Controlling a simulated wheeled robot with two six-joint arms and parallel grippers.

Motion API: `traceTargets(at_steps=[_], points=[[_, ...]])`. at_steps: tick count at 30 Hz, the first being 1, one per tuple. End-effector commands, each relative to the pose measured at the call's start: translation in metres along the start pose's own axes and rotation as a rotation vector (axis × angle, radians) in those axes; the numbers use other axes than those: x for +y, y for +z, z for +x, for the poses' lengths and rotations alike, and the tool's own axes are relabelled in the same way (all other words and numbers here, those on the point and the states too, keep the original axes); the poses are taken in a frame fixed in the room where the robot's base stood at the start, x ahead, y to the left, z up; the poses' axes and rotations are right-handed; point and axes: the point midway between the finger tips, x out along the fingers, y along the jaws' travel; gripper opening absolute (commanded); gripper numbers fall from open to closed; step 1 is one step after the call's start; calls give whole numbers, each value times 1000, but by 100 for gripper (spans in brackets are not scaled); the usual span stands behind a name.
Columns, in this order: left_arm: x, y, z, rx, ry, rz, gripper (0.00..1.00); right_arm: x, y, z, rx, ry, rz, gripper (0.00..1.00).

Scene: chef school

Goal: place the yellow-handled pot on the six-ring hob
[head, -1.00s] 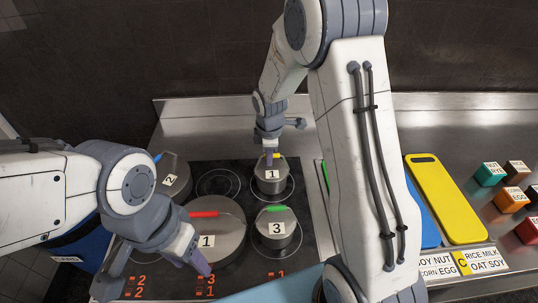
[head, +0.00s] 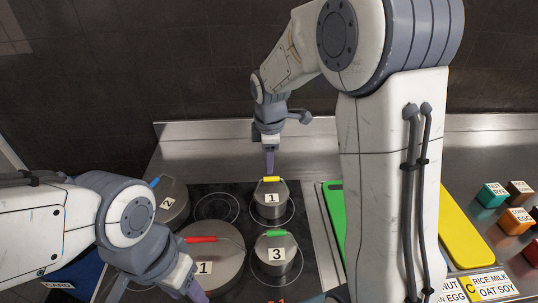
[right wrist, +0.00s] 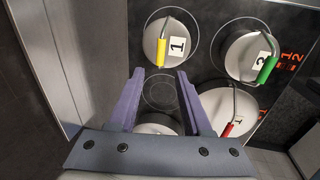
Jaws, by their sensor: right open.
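The yellow-handled pot (head: 270,206), grey with a label 1, sits upright on the back right ring of the black hob (head: 245,215). It also shows in the right wrist view (right wrist: 177,47), with its yellow handle just beyond my fingertips. My right gripper (head: 269,170) points down just above the handle. In the right wrist view its two fingers (right wrist: 160,74) are spread, with nothing held between them. My left gripper (head: 193,288) is low at the left, by the red-handled pan; its fingers are partly hidden.
On the hob stand a green-handled pot (head: 277,258), a large red-handled pan (head: 222,242) and a blue-handled pot (head: 168,205). The back middle ring (head: 216,207) is bare. Green (head: 333,210) and yellow (head: 462,228) boards and coloured cubes (head: 492,195) lie to the right.

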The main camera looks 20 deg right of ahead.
Motion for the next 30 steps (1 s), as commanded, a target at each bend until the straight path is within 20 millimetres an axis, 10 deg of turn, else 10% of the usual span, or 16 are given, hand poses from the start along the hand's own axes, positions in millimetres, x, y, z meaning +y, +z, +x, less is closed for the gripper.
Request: traceTargets(at_steps=[13,19,24,30], points=[[0,0,3,0,0,0,50,-19,-16,-31,14,-10,34,49],[0,0,3,0,0,0,50,-133,-70,-57,62,-92,262,49],[0,0,3,0,0,0,50,-237,-75,-69,51,-184,489,49],[0,0,3,0,0,0,50,-294,-62,-70,17,-236,639,49]])
